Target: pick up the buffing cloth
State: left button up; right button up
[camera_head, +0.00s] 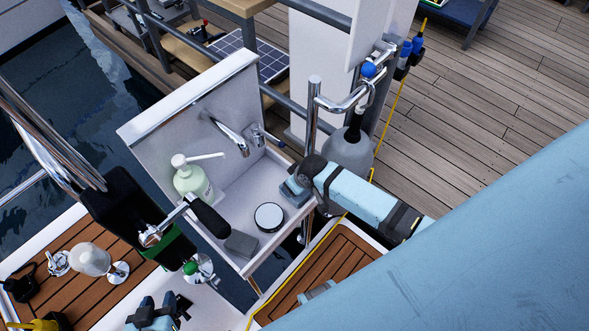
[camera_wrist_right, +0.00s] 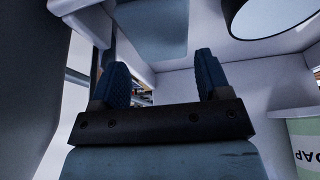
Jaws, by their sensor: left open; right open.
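The folded blue-grey cloth (camera_head: 241,244) lies flat at the front of the white sink, beside a round tin (camera_head: 269,216). In the right wrist view the cloth (camera_wrist_right: 150,25) shows at the top, past the fingertips, with the tin (camera_wrist_right: 275,12) to its right. My right gripper (camera_head: 295,190) is over the sink's right edge, apart from the cloth. In the right wrist view its two blue fingers (camera_wrist_right: 162,68) stand apart with nothing between them. My left gripper (camera_head: 160,304) is at the bottom left, open and empty, well away from the cloth.
A soap bottle (camera_head: 191,178) stands at the sink's left; its label also shows in the right wrist view (camera_wrist_right: 303,145). A tap (camera_head: 230,137) overhangs the sink (camera_head: 236,196). Rails, a grey round container (camera_head: 347,152) and a yellow hose (camera_head: 390,113) are nearby.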

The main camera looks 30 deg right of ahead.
jog(key=b+x, duration=0.1)
jog(key=x, duration=0.4)
jog(key=shift+s, duration=0.15)
jog(key=c, duration=0.6)
jog(key=shift+o, duration=0.2)
jog(key=shift+s+r, duration=0.1)
jog(key=shift+r, duration=0.2)
notch_tip(320, 180, up, 6)
jog(key=shift+s+a+r+p, duration=0.1)
jog(key=shift+r+p, duration=0.1)
jog(key=shift+p, duration=0.5)
jog(key=s+a, duration=0.3)
jog(key=s, duration=0.6)
jog(key=s+a, duration=0.3)
jog(key=s, duration=0.6)
jog(key=shift+s+a+p, duration=0.2)
jog(key=shift+a+p, duration=0.1)
jog(key=shift+a, duration=0.1)
